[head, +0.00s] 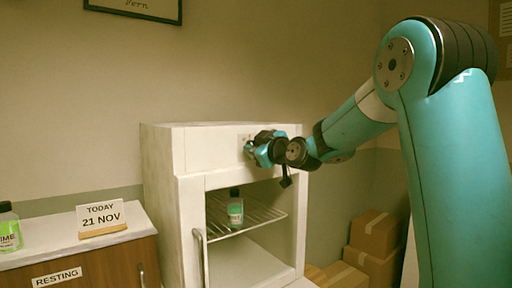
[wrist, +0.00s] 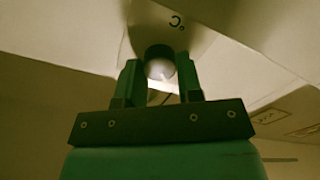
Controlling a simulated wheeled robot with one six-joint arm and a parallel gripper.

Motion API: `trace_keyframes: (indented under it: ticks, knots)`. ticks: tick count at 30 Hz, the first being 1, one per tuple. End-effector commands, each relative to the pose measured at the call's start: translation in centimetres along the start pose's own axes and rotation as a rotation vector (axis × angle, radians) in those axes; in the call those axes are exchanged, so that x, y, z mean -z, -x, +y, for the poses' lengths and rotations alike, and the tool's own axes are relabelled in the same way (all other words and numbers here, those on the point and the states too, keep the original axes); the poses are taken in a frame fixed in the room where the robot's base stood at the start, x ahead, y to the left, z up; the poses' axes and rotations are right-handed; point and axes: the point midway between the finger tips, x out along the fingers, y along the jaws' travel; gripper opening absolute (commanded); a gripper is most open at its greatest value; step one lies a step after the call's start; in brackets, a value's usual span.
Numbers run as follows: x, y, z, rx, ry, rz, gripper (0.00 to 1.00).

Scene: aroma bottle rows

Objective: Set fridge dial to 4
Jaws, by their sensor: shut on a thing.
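The white fridge (head: 160,180) stands in the middle of the head view, its inside visible below a top panel. My gripper (head: 256,151) is at that top panel, in front of the dial, which it hides in the head view. In the wrist view, my gripper (wrist: 160,82) has its two dark green fingers on either side of the round pale dial (wrist: 160,68) and is shut on it. The dial's numbers and pointer cannot be read.
A bottle with green contents (head: 236,212) stands on the fridge's wire shelf (head: 262,215). A handle (head: 201,255) is at the front left. A cabinet at left bears a date card (head: 101,219) and another bottle (head: 9,232). Cardboard boxes (head: 375,235) are stacked at right.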

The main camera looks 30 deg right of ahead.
Motion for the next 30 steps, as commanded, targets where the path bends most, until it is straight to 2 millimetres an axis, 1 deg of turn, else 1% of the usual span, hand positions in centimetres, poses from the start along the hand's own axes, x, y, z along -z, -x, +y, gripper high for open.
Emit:
trace_keyframes:
  ticks: [5,11,17,30]
  knots:
    - [-0.05,0.02,0.00,-0.005,-0.018,-0.002,0.10]
    - [-0.11,0.01,-0.08,-0.005,-0.102,0.000,0.10]
    - [-0.14,0.02,-0.12,-0.005,-0.256,0.001,0.10]
    - [-0.10,0.00,0.01,-0.004,-0.674,0.001,0.10]
